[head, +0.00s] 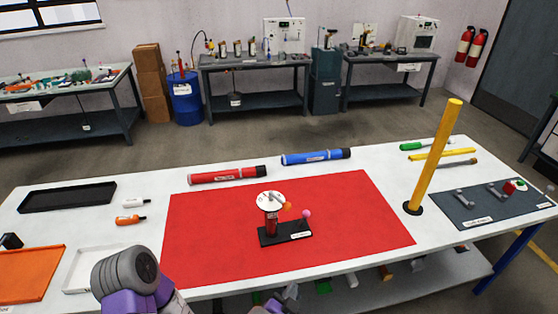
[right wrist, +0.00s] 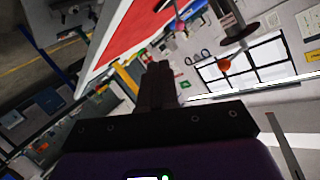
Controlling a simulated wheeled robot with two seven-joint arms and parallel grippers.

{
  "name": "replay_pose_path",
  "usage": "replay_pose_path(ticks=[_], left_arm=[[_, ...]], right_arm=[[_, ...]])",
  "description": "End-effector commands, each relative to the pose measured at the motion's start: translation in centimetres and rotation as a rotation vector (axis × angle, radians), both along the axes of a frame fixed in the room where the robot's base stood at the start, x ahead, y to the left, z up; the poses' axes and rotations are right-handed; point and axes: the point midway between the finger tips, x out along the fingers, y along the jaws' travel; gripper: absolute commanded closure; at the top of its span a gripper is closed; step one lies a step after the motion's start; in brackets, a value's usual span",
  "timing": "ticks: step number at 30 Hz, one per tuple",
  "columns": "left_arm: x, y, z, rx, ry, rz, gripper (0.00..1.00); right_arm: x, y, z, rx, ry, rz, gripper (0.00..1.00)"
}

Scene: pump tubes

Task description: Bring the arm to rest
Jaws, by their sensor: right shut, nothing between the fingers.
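My right gripper (right wrist: 158,85) is shut and empty; its dark fingers are together in the right wrist view. In the head view only a small part of what looks like this gripper (head: 287,295) shows at the bottom edge, by the table's front. A grey and purple link of my own arm fills the lower left of the head view. My left gripper is not in view. A small device on a black base (head: 285,233), with a white round top, a red body and orange and pink balls, stands upright on the red mat (head: 350,215), apart from my grippers.
The white table (head: 150,185) holds a red tube (head: 228,175), a blue tube (head: 316,156), a tall yellow post (head: 433,160), a black tray (head: 68,197) and a grey mat with tools (head: 475,220). A shelf with several items lies below the table. The mat's right part is clear.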

Motion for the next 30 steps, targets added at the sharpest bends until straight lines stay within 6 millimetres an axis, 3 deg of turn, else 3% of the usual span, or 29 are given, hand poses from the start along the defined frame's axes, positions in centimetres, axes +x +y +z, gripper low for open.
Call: replay_pose_path(ticks=[8, 16, 24, 30], left_arm=[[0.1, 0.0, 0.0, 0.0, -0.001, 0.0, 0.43], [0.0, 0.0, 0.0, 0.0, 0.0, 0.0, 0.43], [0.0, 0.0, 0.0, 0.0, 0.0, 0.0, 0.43], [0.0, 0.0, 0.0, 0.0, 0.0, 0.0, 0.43]], right_arm=[[0.1, -2.1, -5.2, -0.024, 0.215, 0.04, 1.0], [-1.6, -4.4, -11.6, -0.011, 0.494, 0.118, 1.0], [-6.7, -6.3, -18.8, 0.096, 0.863, 0.306, 1.0], [-11.0, -6.6, -21.4, 0.22, 1.043, 0.489, 1.0]])
